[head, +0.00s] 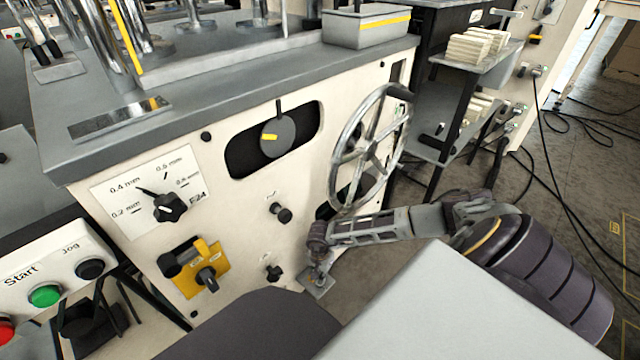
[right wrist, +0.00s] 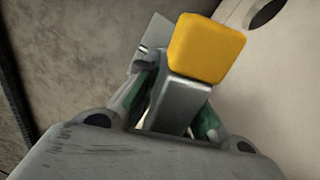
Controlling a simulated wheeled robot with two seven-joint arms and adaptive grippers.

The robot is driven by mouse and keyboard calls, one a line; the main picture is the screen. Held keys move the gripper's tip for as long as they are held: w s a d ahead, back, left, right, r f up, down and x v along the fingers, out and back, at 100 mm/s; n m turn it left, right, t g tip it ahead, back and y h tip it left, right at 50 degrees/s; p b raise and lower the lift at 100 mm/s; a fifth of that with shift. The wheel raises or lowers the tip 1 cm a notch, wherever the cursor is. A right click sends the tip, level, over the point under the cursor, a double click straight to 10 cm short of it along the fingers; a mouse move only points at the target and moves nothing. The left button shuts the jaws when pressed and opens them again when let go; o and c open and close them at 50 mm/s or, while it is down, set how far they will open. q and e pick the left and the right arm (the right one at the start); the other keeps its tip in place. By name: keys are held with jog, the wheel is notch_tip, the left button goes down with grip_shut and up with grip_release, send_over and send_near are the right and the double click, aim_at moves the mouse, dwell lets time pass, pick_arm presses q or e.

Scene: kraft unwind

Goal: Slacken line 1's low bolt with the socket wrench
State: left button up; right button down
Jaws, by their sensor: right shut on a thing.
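My right gripper (head: 319,262) reaches in from the right, low beside the cream machine's front corner. In the right wrist view its fingers (right wrist: 172,108) are shut on a grey bar with a blocky yellow end, likely the socket wrench (right wrist: 208,50). A small metal plate (head: 318,283) shows just below the gripper in the head view. A plate with a small stud (right wrist: 150,38) shows behind the tool in the wrist view. I cannot tell whether the tool is seated on a bolt. My left gripper is out of view.
A spoked handwheel (head: 373,150) stands out from the machine above my right gripper. A knob (head: 280,212), a yellow switch plate (head: 205,268) and a dial panel (head: 150,190) are to its left. A shelf rack (head: 440,140) stands behind. Cables lie on the floor at right.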

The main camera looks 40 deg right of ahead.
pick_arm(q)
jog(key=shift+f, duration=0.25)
pick_arm(e)
jog(key=shift+r+n, duration=0.1)
jog(key=shift+n, duration=1)
pick_arm(q)
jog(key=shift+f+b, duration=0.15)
jog(key=shift+b, duration=0.2)
pick_arm(e)
jog(key=shift+n, duration=0.7)
jog(key=shift+r, duration=0.15)
pick_arm(q)
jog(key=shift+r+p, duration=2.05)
jog(key=shift+p, duration=0.05)
pick_arm(e)
jog(key=shift+r, duration=2.4)
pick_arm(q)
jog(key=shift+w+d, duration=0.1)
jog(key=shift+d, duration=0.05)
pick_arm(e)
jog(key=shift+s+d, duration=0.15)
jog(key=shift+d, duration=0.05)
